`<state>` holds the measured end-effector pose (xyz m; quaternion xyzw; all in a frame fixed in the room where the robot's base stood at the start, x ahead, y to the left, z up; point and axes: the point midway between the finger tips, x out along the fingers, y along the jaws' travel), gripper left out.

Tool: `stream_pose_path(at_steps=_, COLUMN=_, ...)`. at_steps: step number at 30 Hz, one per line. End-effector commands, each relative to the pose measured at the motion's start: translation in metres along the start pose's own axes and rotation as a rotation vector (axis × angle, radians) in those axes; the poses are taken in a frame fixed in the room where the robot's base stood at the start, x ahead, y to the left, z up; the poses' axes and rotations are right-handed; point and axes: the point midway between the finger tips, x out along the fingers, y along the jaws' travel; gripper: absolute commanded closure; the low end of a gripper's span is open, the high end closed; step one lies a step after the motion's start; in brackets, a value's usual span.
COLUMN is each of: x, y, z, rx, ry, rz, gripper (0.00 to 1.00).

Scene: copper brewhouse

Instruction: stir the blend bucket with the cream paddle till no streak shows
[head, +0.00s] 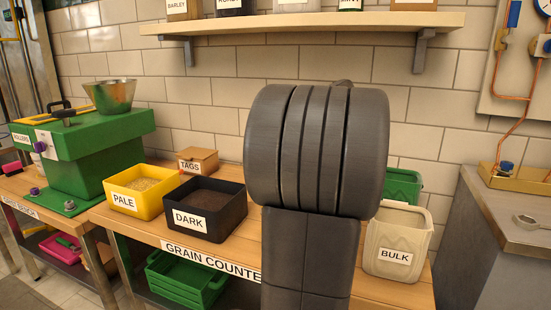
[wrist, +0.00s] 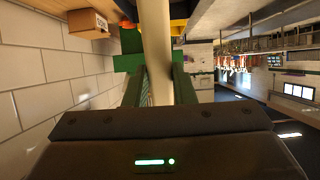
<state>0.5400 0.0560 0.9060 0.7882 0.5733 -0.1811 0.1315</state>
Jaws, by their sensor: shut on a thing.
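In the wrist view my gripper (wrist: 160,80) is shut on the cream paddle (wrist: 155,45), whose pale shaft runs up between the two fingers. The paddle's far end is out of view. In the head view my arm covers the middle of the counter, and neither my gripper nor the paddle shows there. I see no bucket labelled as the blend bucket; it may be behind my arm. Whether the paddle touches anything, and any streaks, cannot be seen.
The grain counter (head: 148,222) bears a yellow PALE bin (head: 124,203), a black DARK bin (head: 190,228), a TAGS box (head: 198,160) and a cream BULK bucket (head: 407,228). A green mill (head: 100,140) stands left. A green container (head: 403,183) is behind BULK. A shelf (head: 310,22) hangs above.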

Motion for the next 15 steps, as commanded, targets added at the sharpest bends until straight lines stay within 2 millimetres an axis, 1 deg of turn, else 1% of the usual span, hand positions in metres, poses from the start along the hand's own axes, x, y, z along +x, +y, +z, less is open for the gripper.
stream_pose_path(at_steps=1, x=-0.001, y=0.0, z=-0.009, rx=-0.002, ry=0.0, rz=-0.001, gripper=0.99)
stream_pose_path(at_steps=15, x=-0.002, y=0.0, z=-0.056, rx=-0.002, ry=0.0, rz=0.0, gripper=0.99)
